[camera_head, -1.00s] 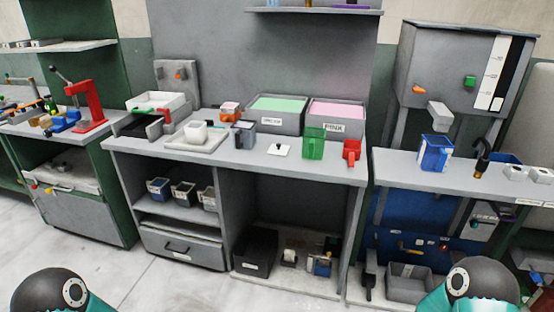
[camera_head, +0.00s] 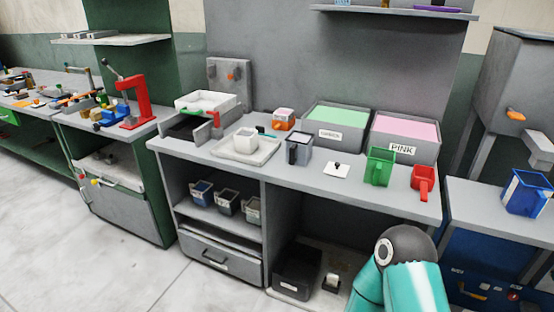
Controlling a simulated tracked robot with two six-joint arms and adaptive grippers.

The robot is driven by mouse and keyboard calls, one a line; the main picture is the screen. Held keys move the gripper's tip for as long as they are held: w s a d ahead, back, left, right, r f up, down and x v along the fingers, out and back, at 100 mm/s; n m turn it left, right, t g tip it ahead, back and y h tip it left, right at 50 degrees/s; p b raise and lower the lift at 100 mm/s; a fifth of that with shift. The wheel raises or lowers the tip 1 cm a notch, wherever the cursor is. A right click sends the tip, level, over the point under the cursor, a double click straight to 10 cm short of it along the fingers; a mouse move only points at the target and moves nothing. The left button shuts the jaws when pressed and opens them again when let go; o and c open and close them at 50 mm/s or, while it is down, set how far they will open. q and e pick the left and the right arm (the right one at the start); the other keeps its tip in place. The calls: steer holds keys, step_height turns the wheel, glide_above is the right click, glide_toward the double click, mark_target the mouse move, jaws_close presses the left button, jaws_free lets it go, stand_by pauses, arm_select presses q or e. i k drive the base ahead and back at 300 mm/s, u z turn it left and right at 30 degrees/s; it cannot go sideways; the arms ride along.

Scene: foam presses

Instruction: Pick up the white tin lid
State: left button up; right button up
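The white tin lid (camera_head: 337,170) lies flat on the grey bench top (camera_head: 300,178), near its front edge. It is a small white square with a dark knob on top. It lies between a grey square tin (camera_head: 299,149) on its left and a green container (camera_head: 379,167) on its right, apart from both. Nothing covers it. Neither of my grippers is in view. Only a rounded dark and teal part of my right arm shows at the bottom right, below the bench front.
A red scoop (camera_head: 423,180) stands at the bench's right end. Bins of green foam (camera_head: 337,117) and pink foam (camera_head: 406,131) stand behind the lid. A white cup (camera_head: 246,141) sits on a pale tray (camera_head: 262,157) to the left. The bench top around the lid is clear.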

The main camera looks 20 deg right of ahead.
mark_target(337, 169)
steer(key=u, duration=0.1)
steer(key=i, duration=1.8)
steer(key=z, duration=0.9)
steer(key=k, duration=0.9)
steer(key=z, duration=0.2)
steer(key=i, duration=0.9)
steer(key=u, duration=0.05)
